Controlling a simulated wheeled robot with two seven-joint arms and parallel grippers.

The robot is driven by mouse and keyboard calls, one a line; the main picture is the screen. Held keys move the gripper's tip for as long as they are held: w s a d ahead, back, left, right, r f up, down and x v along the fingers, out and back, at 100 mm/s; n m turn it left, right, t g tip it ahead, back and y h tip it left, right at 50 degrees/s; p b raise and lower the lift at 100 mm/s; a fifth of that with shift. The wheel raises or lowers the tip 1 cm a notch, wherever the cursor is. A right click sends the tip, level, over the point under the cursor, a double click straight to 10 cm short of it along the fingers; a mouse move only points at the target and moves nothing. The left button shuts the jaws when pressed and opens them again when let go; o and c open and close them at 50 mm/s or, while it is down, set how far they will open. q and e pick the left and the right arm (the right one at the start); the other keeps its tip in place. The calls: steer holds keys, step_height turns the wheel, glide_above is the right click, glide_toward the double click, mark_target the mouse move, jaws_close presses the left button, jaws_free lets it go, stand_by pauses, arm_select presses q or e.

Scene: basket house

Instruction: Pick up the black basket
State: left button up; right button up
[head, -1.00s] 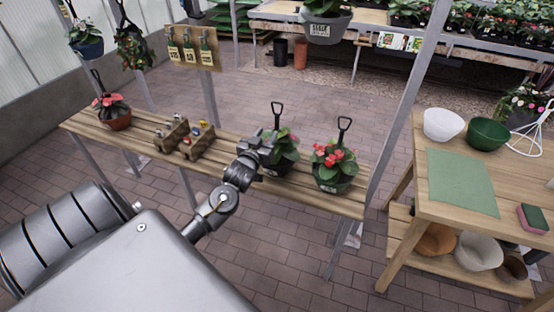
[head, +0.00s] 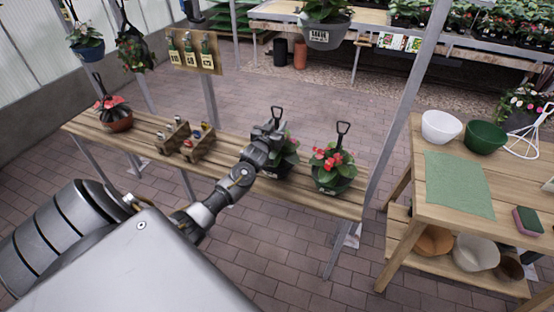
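A dark, black-looking hanging basket (head: 279,171) with green leaves and an upright black hook handle stands on the wooden slatted bench. My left gripper (head: 270,135) is at its left and near side, at about the height of the leaves and lower handle, and hides part of it. I cannot tell whether the fingers touch the handle or are open or shut. A dark green basket (head: 329,185) with red-pink flowers and a similar black handle stands just to its right. My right gripper is not in view.
A wooden table (head: 440,150) with white and green bowls stands at right.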

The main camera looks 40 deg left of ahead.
arm_select(q)
steer(key=shift+w+a, duration=0.2)
steer(key=shift+w, duration=0.4)
steer(key=shift+c, duration=0.4)
jaws_close()
stand_by(0.5)
steer(key=shift+r, duration=0.15)
